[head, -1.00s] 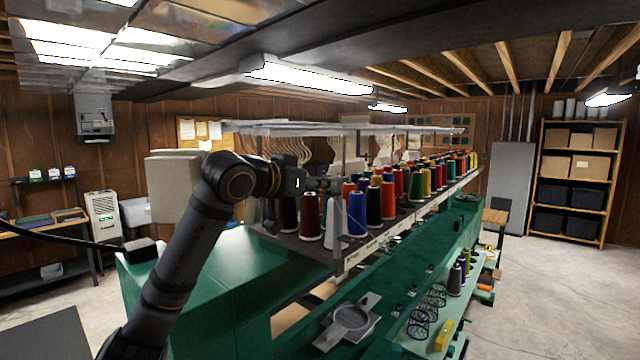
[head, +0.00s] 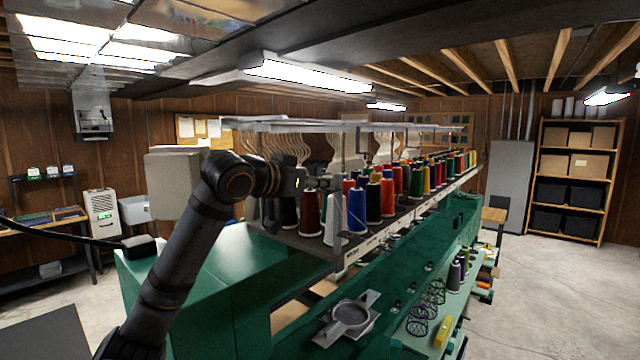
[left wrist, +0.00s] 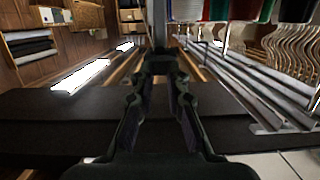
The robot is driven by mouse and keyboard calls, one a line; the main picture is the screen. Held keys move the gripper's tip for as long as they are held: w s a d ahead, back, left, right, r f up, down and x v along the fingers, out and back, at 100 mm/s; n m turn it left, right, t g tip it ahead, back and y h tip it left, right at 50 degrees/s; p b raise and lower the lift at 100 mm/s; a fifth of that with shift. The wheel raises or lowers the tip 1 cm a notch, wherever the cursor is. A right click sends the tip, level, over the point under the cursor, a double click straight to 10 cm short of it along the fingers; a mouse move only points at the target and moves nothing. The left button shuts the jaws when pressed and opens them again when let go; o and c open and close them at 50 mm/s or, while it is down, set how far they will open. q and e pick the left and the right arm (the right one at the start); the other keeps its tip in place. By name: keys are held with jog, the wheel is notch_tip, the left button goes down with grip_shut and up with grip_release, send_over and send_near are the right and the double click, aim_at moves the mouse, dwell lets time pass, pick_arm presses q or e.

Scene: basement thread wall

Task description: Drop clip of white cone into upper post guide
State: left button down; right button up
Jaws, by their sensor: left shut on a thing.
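The white cone (head: 335,222) stands upright at the front of the thread rack, between a dark red cone and a blue cone. My left gripper (head: 324,183) is above and slightly behind it, level with the cone tops. In the left wrist view its fingers (left wrist: 160,70) are close together, with a dark upright piece between or just beyond the tips. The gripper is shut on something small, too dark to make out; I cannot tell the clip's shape. The upper post guide is not clear among the thin posts and rails above the cones. My right gripper is not in view.
Rows of coloured cones (head: 388,197) fill the rack beside my gripper. Pale rails (head: 290,125) run above. The green machine (head: 225,275) lies below, with a grey round fixture (head: 349,315) on it. Open floor (head: 560,290) is at the right.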

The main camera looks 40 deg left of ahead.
pick_arm(q)
jog(key=c, duration=1.3)
grip_release()
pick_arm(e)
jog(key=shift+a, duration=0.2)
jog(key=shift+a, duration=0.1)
pick_arm(q)
jog(key=shift+r, duration=0.1)
notch_tip(320, 180, up, 10)
jog(key=shift+f, duration=0.1)
